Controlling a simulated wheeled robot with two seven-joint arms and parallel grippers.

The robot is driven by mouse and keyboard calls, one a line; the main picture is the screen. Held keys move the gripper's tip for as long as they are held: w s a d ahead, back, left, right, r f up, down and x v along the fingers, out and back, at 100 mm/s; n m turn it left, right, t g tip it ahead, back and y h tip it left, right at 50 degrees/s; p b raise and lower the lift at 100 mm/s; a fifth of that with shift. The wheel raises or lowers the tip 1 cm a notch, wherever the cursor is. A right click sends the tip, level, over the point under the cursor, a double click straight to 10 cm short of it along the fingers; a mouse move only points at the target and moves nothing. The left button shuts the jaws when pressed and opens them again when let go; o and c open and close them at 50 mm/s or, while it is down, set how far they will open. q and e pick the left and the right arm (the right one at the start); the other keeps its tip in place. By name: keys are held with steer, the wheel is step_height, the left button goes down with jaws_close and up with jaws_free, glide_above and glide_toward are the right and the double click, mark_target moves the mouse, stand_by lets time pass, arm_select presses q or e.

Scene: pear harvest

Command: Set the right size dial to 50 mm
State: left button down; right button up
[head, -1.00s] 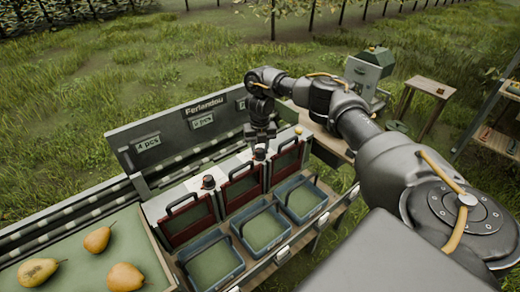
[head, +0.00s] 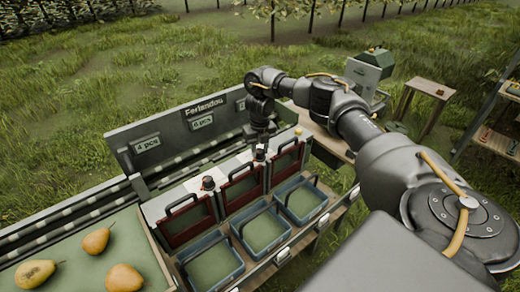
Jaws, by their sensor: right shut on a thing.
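The right size dial (head: 260,155) is a small dark knob on top of the grey sorter, between the middle and right red gates. My right gripper (head: 261,146) reaches down from above and is shut on this dial. The fingertips are small and partly merge with the knob. The dial's marks and setting are too small to read. A second dark dial (head: 208,182) stands free to the left, between the left and middle gates. My left gripper is not in view.
Blue crates (head: 264,230) stand in a row before the red gates (head: 240,188). Three pears (head: 96,240) lie on the green tray (head: 70,262) at left. A raised sign panel (head: 170,140) stands behind the dials. My right arm covers the right side.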

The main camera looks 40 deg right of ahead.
mark_target(260, 151)
steer(key=o, duration=1)
steer(key=shift+c, duration=0.2)
steer(key=shift+r, duration=0.1)
steer(key=shift+r, duration=0.4)
step_height(260, 151, up, 10)
steer(key=p, duration=0.1)
